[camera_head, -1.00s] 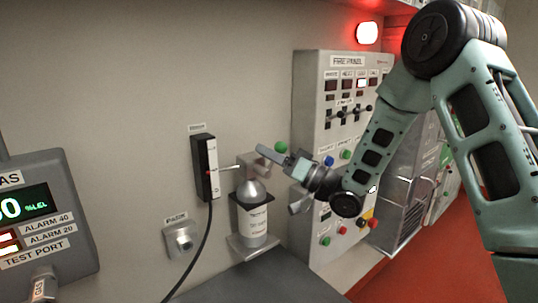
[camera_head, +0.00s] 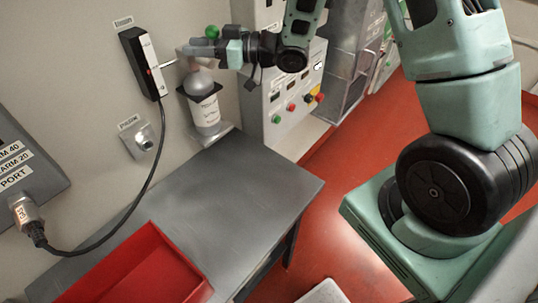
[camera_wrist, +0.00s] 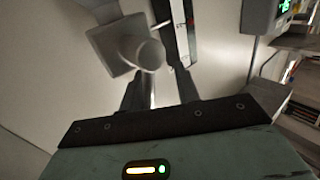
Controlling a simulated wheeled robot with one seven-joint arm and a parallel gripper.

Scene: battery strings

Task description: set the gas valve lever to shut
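The gas bottle (camera_head: 205,108) stands upright in a wall bracket, with a grey valve block (camera_head: 184,58) on top. In the wrist view the valve block (camera_wrist: 113,48) has a round end facing me. My gripper (camera_head: 199,45) is at the valve block in the head view and overlaps it. In the wrist view my gripper (camera_wrist: 160,85) has its fingers apart, just below and beside the round end. I cannot tell whether they touch it. A thin pale rod (camera_head: 169,63) runs between the valve and a black-and-white wall unit (camera_head: 145,62). I cannot make out the lever or its setting.
A grey bench (camera_head: 240,180) stands below, with a red tray (camera_head: 150,262) at its front. A control panel (camera_head: 290,100) is right of the bottle. A black cable (camera_head: 140,200) hangs along the wall to the gas detector (camera_head: 25,165).

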